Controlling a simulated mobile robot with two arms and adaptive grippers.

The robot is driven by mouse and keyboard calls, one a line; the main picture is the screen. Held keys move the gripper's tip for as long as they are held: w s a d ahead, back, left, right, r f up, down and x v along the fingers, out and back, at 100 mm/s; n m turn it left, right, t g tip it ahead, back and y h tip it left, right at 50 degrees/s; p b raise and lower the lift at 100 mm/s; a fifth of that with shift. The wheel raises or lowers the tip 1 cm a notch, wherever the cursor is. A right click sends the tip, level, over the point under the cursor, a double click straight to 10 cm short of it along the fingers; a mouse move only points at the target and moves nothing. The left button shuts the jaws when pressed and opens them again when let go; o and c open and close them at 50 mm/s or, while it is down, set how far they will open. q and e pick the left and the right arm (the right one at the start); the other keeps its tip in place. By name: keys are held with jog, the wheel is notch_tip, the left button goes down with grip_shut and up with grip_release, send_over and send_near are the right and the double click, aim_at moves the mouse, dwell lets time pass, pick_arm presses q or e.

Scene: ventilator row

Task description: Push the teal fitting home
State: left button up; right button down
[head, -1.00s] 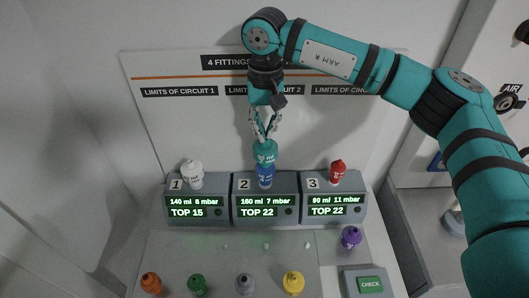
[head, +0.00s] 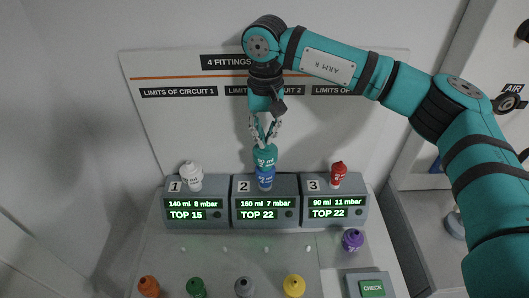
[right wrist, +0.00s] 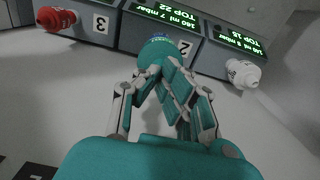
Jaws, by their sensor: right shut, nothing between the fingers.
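The teal fitting (head: 264,156) sits upright on top of the blue fitting (head: 265,177), which stands on ventilator 2 (head: 266,213). My right gripper (head: 264,143) is shut and empty, its fingertips directly above the teal fitting and touching or very close to its top. In the right wrist view the shut fingers (right wrist: 170,68) point at the teal fitting (right wrist: 157,50) and partly cover it. Most of the blue fitting is hidden there. My left gripper does not show.
A white fitting (head: 191,178) stands on ventilator 1 and a red fitting (head: 338,174) on ventilator 3. Orange (head: 148,286), green (head: 196,287), grey (head: 244,286), yellow (head: 294,285) and purple (head: 352,240) fittings stand in front. A CHECK button box (head: 370,287) is at the front right.

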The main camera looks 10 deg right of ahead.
jog(key=shift+r+p, duration=1.95)
jog(key=shift+r, duration=1.55)
jog(key=shift+f, duration=0.1)
